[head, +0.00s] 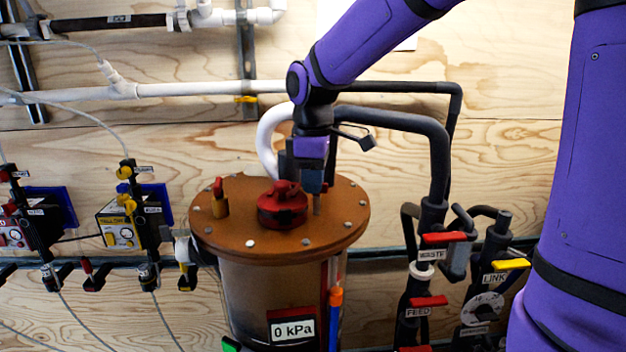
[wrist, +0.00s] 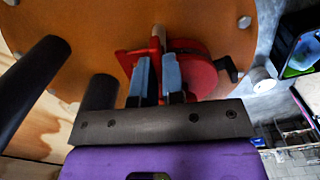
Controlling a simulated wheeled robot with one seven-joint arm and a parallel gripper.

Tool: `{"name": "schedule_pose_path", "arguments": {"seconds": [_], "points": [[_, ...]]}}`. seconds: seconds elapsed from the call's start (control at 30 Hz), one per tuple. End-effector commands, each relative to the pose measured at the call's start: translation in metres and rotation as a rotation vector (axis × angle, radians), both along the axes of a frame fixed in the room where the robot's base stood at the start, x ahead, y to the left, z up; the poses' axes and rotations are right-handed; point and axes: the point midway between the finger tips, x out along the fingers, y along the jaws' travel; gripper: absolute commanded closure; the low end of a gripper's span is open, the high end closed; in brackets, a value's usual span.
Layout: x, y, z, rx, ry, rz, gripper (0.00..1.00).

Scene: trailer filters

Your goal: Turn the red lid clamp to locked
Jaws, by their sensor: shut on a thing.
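The red lid clamp (head: 282,208) sits on top of the round orange-brown lid (head: 240,236) of a tank, near its middle. In the wrist view the clamp (wrist: 204,75) shows as a round red body with a red part reaching left. My gripper (head: 308,188) points down at the clamp from above. In the wrist view its two blue-grey fingers (wrist: 156,72) stand close together on either side of a narrow upright part of the clamp, shut on it. The fingers and gripper body hide some of the clamp, and I cannot read any lock marking.
A small yellow fitting with a red top (head: 219,200) stands on the lid's left. A white hose (head: 268,140) and a dark pipe (head: 400,122) run close behind my gripper. Red-handled valves (head: 443,238) stand at right. A gauge reads 0 kPa (head: 293,330).

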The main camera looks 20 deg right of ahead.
Motion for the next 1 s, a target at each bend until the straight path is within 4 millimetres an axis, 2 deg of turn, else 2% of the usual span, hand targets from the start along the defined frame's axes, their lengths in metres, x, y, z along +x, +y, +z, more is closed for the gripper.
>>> {"name": "schedule_pose_path", "arguments": {"seconds": [0.43,1.0], "points": [[-0.0017,0.0007,0.0004,0.0,-0.001,0.267,1.0],[-0.002,0.0008,0.0006,-0.001,-0.002,0.325,1.0]]}}
